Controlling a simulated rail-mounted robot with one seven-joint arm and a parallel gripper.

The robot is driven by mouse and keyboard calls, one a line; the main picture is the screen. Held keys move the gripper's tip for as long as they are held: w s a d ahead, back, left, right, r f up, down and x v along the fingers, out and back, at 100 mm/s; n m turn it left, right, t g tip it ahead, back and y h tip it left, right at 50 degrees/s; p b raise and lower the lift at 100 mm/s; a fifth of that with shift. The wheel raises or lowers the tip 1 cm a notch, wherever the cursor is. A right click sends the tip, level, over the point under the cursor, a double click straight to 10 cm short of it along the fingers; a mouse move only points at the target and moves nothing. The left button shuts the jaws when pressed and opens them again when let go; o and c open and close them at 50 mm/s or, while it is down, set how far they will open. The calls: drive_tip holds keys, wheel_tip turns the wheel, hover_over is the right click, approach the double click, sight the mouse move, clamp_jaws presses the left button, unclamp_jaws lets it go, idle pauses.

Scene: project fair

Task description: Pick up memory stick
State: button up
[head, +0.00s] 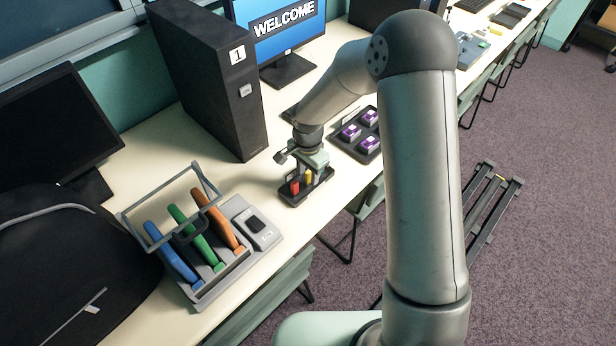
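A small dark tray (293,200) stands on the table below my gripper. A red stick-like piece (295,187) and a yellow one (308,177) stand upright in it. They look like memory sticks but are too small to be sure. My gripper (305,168) points down over the tray, close to the two pieces. Its fingers are small and partly hidden, so I cannot tell whether they are open, shut or touching a piece.
A black computer tower (215,80) marked 1 stands behind the gripper, with a WELCOME monitor (280,30) beyond. A tray with purple-topped blocks (369,152) is to the right. A rack with blue, green and orange tools (190,235), a grey device (255,224) and a black bag (60,270) are left.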

clamp_jaws()
